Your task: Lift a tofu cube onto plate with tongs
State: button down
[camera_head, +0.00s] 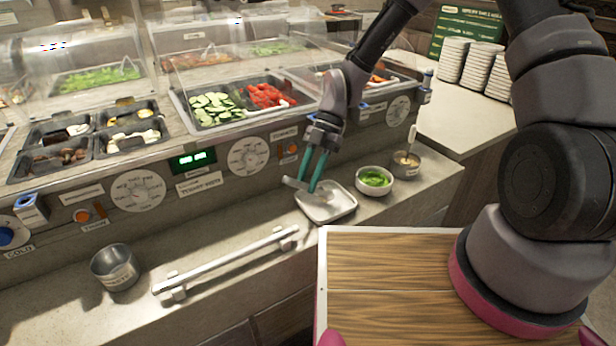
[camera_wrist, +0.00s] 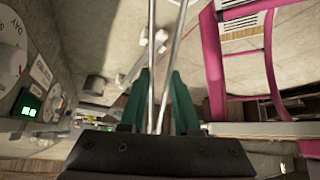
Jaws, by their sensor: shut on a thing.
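My gripper (camera_head: 312,186) has two teal fingers and points down over the square white plate (camera_head: 345,211) on the counter ledge. It is shut on the metal tongs (camera_head: 293,183), which show only as a short pale piece by the fingertips. In the wrist view two long thin silver arms of the tongs (camera_wrist: 153,65) run out from between the teal fingers of my gripper (camera_wrist: 158,85). White pieces that look like tofu (camera_head: 133,139) lie in a dark well at the left of the counter. I cannot make out a cube in the tongs or on the plate.
A bowl of chopped greens (camera_head: 375,181) and a small metal cup (camera_head: 405,162) stand right of the plate. A white rail (camera_head: 228,261) and an empty metal cup (camera_head: 115,268) are on the ledge to the left. Clear guards (camera_head: 205,40) overhang the wells.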

jog(key=c, duration=1.1)
grip_release()
notch_tip(320, 180, up, 10)
